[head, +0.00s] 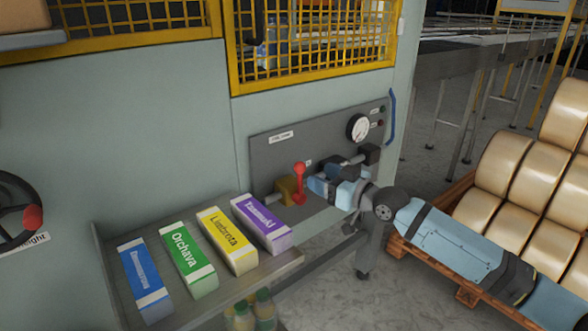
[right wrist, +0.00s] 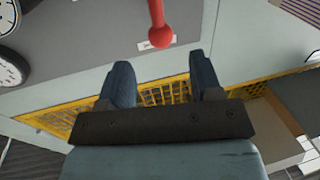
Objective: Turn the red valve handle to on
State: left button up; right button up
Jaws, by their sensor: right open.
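The red valve handle (head: 299,182) stands upright on a brass valve body (head: 284,190) on the grey panel (head: 270,150), in the head view. Its rounded red end also shows at the top of the right wrist view (right wrist: 160,32). My right gripper (head: 312,184) is just to the right of the handle in the head view. In the right wrist view its two fingers are apart with nothing between them, and the handle's end lies beyond the fingertips, in line with the gap. I cannot tell whether a finger touches the handle. My left gripper is not in view.
A tray (head: 110,265) left of and below the valve holds several coloured cartons. A pressure gauge (head: 358,127) sits at the panel's upper right. A yellow mesh guard (head: 310,75) is above. A pallet (head: 465,290) with large tan rolls stands at the right.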

aim_at(305, 170)
jog(key=b+x, duration=0.1)
jog(key=x, duration=0.7)
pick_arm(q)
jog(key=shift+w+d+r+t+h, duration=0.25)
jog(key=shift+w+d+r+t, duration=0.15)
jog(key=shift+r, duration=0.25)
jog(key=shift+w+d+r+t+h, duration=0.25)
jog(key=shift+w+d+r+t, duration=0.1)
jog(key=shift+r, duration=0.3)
pick_arm(e)
jog(key=shift+w+a, duration=0.35)
grip_shut()
pick_arm(q)
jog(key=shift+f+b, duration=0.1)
jog(key=shift+b, duration=0.3)
pick_arm(e)
jog(key=shift+f, duration=0.1)
